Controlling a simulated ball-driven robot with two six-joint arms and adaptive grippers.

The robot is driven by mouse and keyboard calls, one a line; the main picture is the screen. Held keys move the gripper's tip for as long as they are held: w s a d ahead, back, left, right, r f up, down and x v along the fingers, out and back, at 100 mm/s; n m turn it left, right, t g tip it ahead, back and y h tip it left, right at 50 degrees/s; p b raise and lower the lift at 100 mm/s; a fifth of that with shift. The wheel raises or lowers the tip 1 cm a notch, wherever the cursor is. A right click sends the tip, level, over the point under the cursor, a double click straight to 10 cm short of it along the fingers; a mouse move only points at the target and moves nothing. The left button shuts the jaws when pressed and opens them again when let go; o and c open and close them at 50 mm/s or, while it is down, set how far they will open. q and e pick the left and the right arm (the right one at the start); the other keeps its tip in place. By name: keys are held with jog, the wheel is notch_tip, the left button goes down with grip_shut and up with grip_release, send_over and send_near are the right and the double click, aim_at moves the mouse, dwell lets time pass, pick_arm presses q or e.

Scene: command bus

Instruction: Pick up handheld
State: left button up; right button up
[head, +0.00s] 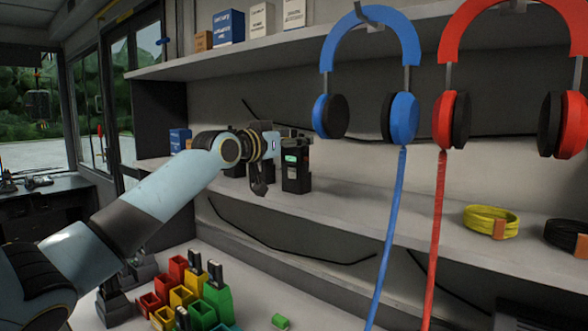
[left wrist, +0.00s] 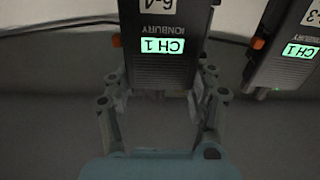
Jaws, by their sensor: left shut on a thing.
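A black handheld (head: 297,178) with a lit green screen stands upright on the middle shelf in the head view. In the left wrist view the held handheld (left wrist: 163,68) appears upside down, with "CH 1" on its screen and an orange button at its side. My left gripper (head: 288,142) reaches it from the left, its fingers on both sides of the handheld's body. A second, similar handheld (left wrist: 285,50) is beside it in the left wrist view, partly cut off by the frame. My right gripper is not in view.
A blue headset (head: 403,118) and a red headset (head: 451,118) hang to the right, their straps crossing in front of the shelf (head: 345,205). A yellow coil (head: 490,222) lies on the shelf.

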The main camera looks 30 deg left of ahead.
pick_arm(q)
grip_shut()
jog(key=shift+r, duration=0.2)
